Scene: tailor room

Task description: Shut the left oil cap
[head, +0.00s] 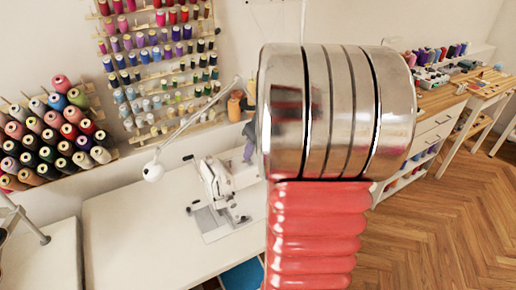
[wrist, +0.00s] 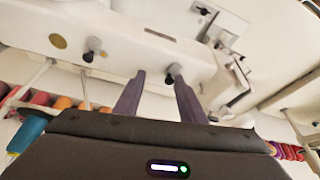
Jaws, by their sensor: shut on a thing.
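The white sewing machine (head: 228,186) stands on the white table. In the wrist view its white body (wrist: 130,42) carries two small dark-topped oil caps. One cap (wrist: 93,46) is left of my fingers and clear of them. The other cap (wrist: 172,72) is between my purple fingertips, close to the right finger. My gripper (wrist: 157,80) is shut on this second cap. In the head view the purple fingers (head: 249,150) reach the machine's top, partly hidden behind my arm.
A white lamp (head: 153,172) on a thin arm leans over the table left of the machine. Thread racks (head: 160,70) hang on the wall behind. The white tabletop (head: 130,235) is clear at left. Wooden desks (head: 440,98) stand at the right.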

